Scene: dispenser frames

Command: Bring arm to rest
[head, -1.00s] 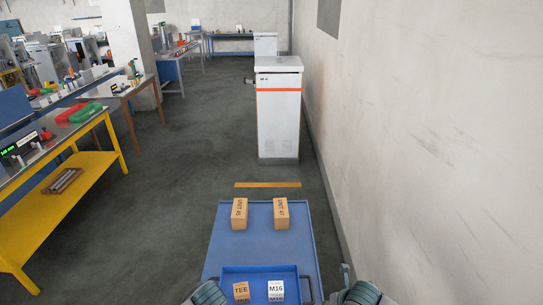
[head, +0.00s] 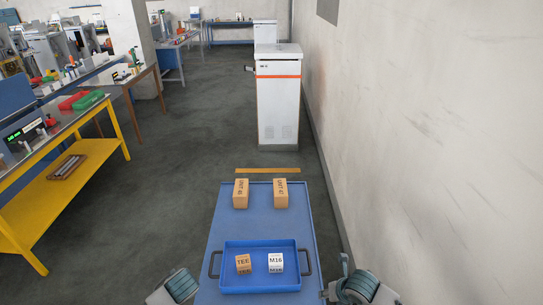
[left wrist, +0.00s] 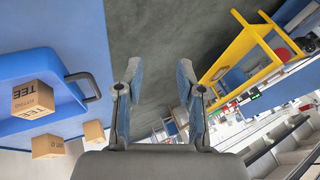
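In the head view, my left gripper (head: 190,280) is at the bottom, left of the blue tray (head: 230,290) and apart from its left handle. In the left wrist view my left gripper (left wrist: 158,82) is open, with nothing between its fingers. My right gripper (head: 334,279) is at the bottom right, beside the tray's right handle (head: 307,262) and apart from it. Its fingers look spread and empty. The tray rests on the blue cart top (head: 225,226). It holds a brown TEE box (head: 243,264) and a white M16 box (head: 276,262).
Two brown cartons (head: 241,193) (head: 281,193) stand at the cart's far end. A white cabinet (head: 279,105) stands beyond an orange floor strip (head: 268,170). A wall (head: 430,150) runs close on the right. A yellow workbench (head: 90,172) is at the left, with open floor between.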

